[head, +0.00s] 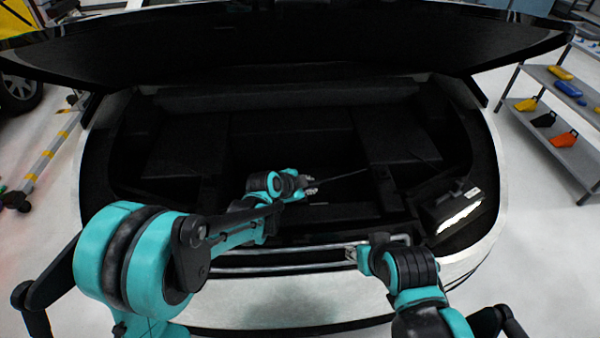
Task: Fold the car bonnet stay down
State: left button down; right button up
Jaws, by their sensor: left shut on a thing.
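The car bonnet (300,45) is raised and spans the top of the view, dark on its underside. The stay (345,175) is a thin dark rod low over the engine bay, running right from my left gripper toward the bay's right part. My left gripper (313,186) is shut on the stay, near its left end. Where the rod's far end meets the car is too dark to tell. My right gripper (350,253) is at the front edge of the bay, beside the metal front bar, and its finger opening is too small to judge.
The open engine bay (290,135) is dark with boxy covers. A shelf rack (555,140) with coloured items stands right.

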pick_arm(q)
jog(key=shift+s+d+f+m+g+y+b, duration=0.1)
jog(key=shift+s+d+f+m+y+b, duration=0.1)
jog(key=shift+f, duration=0.4)
jog(key=shift+s+d+f+m+g+y+b, duration=0.1)
jog(key=shift+s+f+y+b, duration=0.1)
jog(key=shift+f, duration=0.45)
jog(key=shift+s+d+f+m+g+y+b, duration=0.1)
jog(key=shift+s+f, duration=0.1)
jog(key=shift+f, duration=0.4)
jog(key=c, duration=1.4)
grip_release()
jog(key=v, duration=1.2)
jog(key=shift+a, duration=0.1)
